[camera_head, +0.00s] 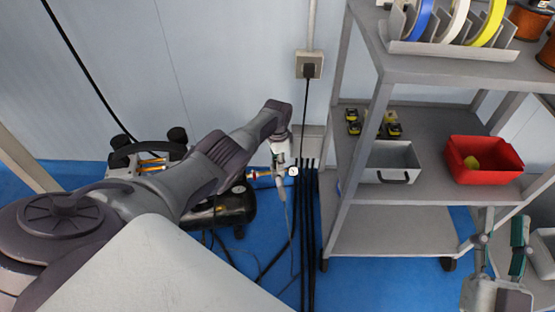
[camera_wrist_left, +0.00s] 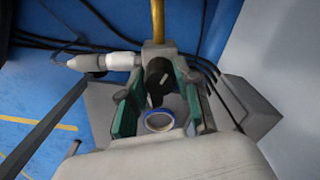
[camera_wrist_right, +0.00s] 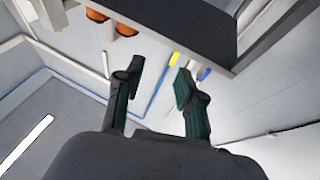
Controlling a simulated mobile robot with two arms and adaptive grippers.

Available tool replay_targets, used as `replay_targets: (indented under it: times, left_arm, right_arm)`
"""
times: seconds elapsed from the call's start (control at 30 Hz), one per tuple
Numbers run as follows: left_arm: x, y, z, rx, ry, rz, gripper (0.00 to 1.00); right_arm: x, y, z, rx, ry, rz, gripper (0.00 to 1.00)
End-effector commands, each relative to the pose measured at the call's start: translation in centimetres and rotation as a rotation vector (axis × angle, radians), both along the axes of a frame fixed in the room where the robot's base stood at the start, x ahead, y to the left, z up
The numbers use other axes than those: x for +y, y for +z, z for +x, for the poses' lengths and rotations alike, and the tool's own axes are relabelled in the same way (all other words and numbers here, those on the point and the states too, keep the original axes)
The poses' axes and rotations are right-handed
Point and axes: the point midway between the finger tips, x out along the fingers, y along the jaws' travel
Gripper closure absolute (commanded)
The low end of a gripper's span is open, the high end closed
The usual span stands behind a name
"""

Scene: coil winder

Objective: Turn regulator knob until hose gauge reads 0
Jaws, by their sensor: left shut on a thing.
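The black regulator knob (camera_wrist_left: 158,82), with a pale mark on it, sits between the green pads of my left gripper (camera_wrist_left: 158,100) in the left wrist view. The gripper is shut on it. A small round gauge with a blue rim (camera_wrist_left: 160,121) lies just below the knob, its reading too small to make out. In the head view my left arm reaches down beside the wall, and its fingers are mostly hidden. A small white gauge (camera_head: 293,171) shows just below there. My right gripper (camera_head: 502,243) is at the lower right, open and empty; its spread fingers show in the right wrist view (camera_wrist_right: 157,85).
A black compressor (camera_head: 236,208) stands on the blue floor under my left arm, with dark hoses (camera_head: 308,230) beside it. A grey shelf rack (camera_head: 390,225) stands to the right, carrying a red bin (camera_head: 485,178), a grey bin (camera_head: 392,160) and spools. A wall socket (camera_head: 309,66) is above.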

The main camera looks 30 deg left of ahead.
Motion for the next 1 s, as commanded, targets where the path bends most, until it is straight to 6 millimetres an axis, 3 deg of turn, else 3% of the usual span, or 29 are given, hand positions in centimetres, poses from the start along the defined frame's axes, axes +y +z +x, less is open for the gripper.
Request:
replay_targets:
  times: [1.0]
  left_arm:
    - [0.0,0.0,-0.1,0.003,0.967,0.001,1.00]
  right_arm:
    - [-0.2,-3.2,0.8,0.193,-0.011,-0.051,0.62]
